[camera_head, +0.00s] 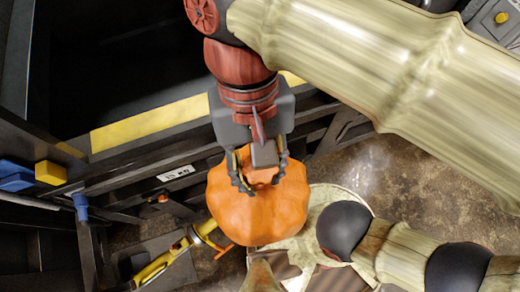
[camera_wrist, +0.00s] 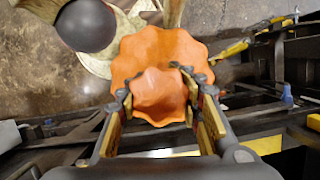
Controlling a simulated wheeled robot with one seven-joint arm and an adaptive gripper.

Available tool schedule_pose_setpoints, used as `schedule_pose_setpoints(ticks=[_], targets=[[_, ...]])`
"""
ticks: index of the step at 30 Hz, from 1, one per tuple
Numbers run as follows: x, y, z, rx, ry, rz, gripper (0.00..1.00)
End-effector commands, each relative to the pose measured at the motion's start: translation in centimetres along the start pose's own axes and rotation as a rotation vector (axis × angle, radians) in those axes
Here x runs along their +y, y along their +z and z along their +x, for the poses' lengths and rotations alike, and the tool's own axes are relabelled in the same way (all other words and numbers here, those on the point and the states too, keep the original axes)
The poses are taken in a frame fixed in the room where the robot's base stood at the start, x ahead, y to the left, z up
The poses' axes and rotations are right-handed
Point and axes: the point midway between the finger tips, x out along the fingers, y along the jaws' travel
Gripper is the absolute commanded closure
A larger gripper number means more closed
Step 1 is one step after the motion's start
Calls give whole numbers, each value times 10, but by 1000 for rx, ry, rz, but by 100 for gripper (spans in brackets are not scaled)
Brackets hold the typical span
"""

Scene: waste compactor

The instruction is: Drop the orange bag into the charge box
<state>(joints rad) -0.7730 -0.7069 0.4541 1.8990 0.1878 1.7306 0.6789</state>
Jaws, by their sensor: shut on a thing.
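The orange bag (camera_head: 258,208) is round and ribbed, like a pumpkin. It hangs below my gripper (camera_head: 262,180), whose fingers are shut on its gathered top. In the wrist view the bag (camera_wrist: 160,75) fills the upper middle, with my gripper's fingers (camera_wrist: 160,98) on both sides of its neck. The charge box (camera_head: 120,60) appears to be the dark open cavity at the upper left, with a yellow strip (camera_head: 150,124) along its edge. The bag is outside it, in front of and below that edge in the picture. The inside of the cavity is too dark to make out.
Dark metal beams (camera_head: 130,165) run below the cavity edge. Blue (camera_head: 17,176) and yellow (camera_head: 50,172) blocks sit at the left. A yellow tool-like part (camera_head: 165,262) lies low at the left. Bare concrete floor (camera_head: 385,165) shows at the right.

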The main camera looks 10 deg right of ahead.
Motion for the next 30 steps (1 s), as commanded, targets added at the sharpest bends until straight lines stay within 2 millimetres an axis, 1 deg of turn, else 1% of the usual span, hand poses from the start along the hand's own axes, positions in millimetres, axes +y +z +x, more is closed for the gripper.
schedule_pose_setpoints(ticks=[5, 30], targets=[[-3, -20, -8, 0, -2, 4, 100], [-20, -142, -46, 1, -1, 2, 100]])
